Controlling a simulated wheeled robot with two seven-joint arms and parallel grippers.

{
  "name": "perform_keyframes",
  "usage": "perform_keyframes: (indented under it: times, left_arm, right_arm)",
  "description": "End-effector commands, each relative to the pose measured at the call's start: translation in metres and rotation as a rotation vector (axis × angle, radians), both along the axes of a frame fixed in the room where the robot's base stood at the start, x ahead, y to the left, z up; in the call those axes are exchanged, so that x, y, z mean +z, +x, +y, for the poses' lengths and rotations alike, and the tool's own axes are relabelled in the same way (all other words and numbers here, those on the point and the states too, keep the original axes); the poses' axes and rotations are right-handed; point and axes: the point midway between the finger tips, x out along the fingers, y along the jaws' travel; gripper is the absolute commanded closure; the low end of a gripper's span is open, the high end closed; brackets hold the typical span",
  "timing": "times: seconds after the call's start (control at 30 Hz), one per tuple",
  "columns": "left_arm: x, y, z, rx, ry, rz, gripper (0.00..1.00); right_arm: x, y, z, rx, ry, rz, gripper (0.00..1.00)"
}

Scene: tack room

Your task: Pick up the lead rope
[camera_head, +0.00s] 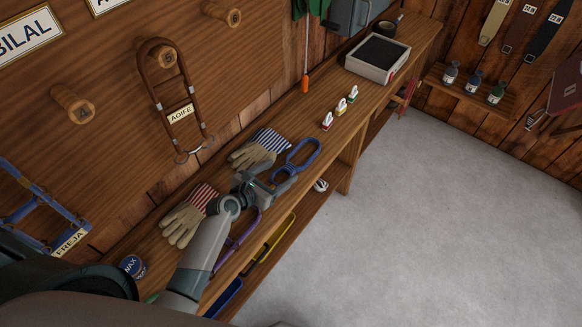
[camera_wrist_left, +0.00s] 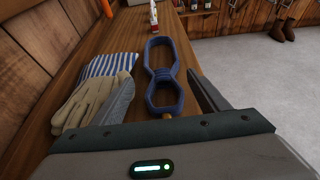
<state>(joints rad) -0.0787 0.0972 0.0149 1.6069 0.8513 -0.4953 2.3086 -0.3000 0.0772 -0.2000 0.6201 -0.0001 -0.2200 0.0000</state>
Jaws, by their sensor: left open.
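The lead rope is a blue coil bound at its waist into two loops; in the head view it (camera_head: 296,160) lies on the wooden shelf near its front edge. In the left wrist view the lead rope (camera_wrist_left: 163,75) lies ahead, its near loop roughly between the fingers. My left gripper (camera_head: 272,182) is open and empty, just short of the rope's near end. It also shows in the left wrist view (camera_wrist_left: 165,98), its fingers on either side. The gripper hides part of the near loop in the head view. My right gripper is not in view.
Striped gloves (camera_head: 255,150) lie left of the rope, close to the left finger; another pair (camera_head: 190,214) lies nearer. Small white-topped bottles (camera_head: 340,105) and a grey tray (camera_head: 378,73) stand farther along the shelf (camera_head: 285,112). The floor is clear.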

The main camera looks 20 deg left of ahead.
Motion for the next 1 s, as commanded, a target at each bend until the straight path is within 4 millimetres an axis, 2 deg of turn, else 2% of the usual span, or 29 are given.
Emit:
perform_keyframes:
  times: [0.27, 0.63, 1.0]
  left_arm:
    - [-0.005, 0.007, -0.003, -0.001, 0.000, 0.001, 0.32]
    - [-0.024, 0.038, -0.017, 0.000, 0.000, 0.000, 0.32]
    - [-0.026, 0.042, -0.019, 0.000, 0.000, 0.000, 0.32]
  right_arm:
    - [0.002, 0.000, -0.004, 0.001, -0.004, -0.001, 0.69]
    - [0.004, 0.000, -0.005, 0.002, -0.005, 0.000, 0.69]
    - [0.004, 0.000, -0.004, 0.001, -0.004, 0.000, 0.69]
